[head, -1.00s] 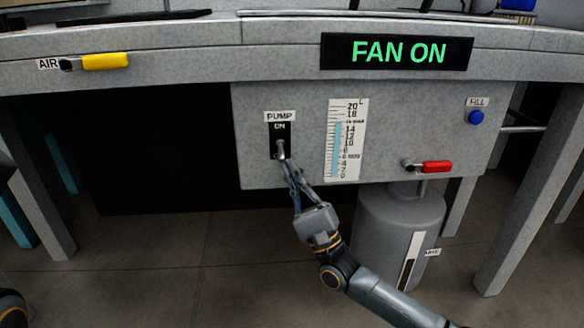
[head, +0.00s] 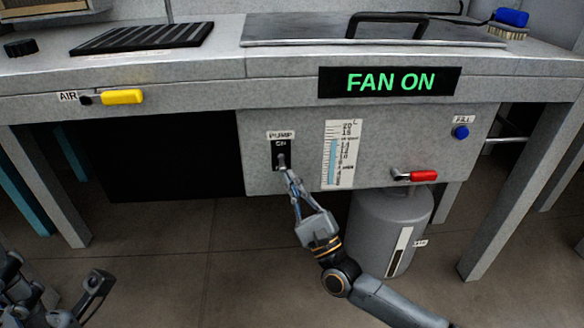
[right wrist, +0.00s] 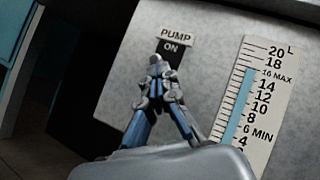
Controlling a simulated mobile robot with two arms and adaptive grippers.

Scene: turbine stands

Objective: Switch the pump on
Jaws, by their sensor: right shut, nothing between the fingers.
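The pump switch (head: 278,160) is a black plate labelled PUMP and ON, with a small grey lever, on the grey panel under the worktop. My right gripper (head: 286,174) is shut and empty, its fingertips at the lever's lower end. In the right wrist view the fingertips (right wrist: 156,78) cover much of the switch plate (right wrist: 175,52), just below the word ON. I cannot tell whether they touch the lever or which way it is set. My left gripper (head: 98,288) hangs low at the far left, away from the panel; its fingers are unclear.
A level gauge (head: 342,155) sits right of the switch. A red-handled valve (head: 422,175) and a blue FILL button (head: 461,132) are further right, above a grey tank (head: 385,230). A yellow AIR handle (head: 122,97) is at left. The sign (head: 390,82) reads FAN ON.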

